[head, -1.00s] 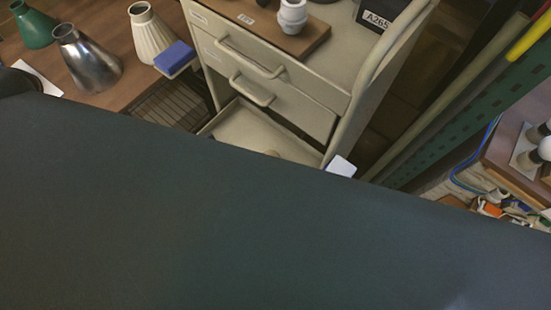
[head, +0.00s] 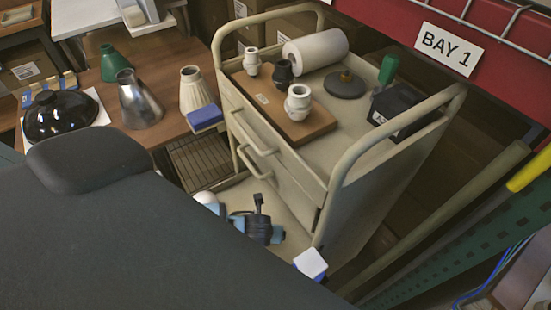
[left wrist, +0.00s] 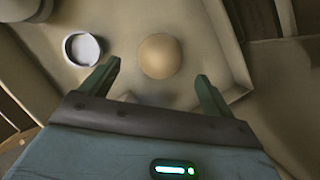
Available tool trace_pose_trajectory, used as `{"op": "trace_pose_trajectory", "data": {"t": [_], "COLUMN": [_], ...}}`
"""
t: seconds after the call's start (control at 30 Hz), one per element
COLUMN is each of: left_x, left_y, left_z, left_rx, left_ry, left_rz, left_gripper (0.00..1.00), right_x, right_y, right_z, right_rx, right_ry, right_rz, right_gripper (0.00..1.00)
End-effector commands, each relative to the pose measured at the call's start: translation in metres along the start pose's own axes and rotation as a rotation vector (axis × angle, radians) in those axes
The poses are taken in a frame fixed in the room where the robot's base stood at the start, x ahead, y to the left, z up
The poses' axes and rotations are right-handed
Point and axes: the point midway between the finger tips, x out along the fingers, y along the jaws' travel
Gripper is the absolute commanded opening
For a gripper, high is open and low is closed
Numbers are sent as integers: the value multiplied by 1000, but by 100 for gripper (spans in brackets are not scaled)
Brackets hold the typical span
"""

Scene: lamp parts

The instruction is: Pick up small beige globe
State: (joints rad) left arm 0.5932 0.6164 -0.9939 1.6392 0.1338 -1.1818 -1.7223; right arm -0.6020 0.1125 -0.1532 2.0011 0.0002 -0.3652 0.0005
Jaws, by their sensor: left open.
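The small beige globe (left wrist: 160,55) lies on a beige surface in the left wrist view, just beyond the fingertips. My left gripper (left wrist: 158,72) is open and empty, with one finger on each side of the line to the globe. No contact with the globe shows. In the head view, blue and black parts that look like my left wrist show over the cart's lower shelf (head: 290,222). I cannot make out the fingertips or the globe there. My right gripper is not in view.
A white-rimmed round cup (left wrist: 83,49) stands left of the globe. The shelf's raised edge (left wrist: 238,93) is close on the right. In the head view, the cart (head: 345,210) has drawers above the lower shelf. A white-and-blue block (head: 311,263) is at its front corner.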

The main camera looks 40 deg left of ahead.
Motion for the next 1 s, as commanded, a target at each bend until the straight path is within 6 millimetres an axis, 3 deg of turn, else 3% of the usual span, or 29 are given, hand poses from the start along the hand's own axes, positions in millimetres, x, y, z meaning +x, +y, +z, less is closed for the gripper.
{"op": "trace_pose_trajectory", "data": {"t": [0.17, 0.4, 0.63, 1.0], "left_x": [1, 23, 30, 75], "left_y": [0, 0, -1, -3], "left_z": [0, -2, -1, -4], "left_rx": [0, 0, -1, -1], "left_ry": [1, 2, 1, 3], "left_rz": [0, 2, 0, 1], "left_gripper": [88, 88, 88, 88], "right_x": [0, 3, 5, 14], "right_y": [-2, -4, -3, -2], "right_z": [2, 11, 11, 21], "right_rx": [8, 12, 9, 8], "right_ry": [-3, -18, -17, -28], "right_rz": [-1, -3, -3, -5], "right_gripper": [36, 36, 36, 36]}}
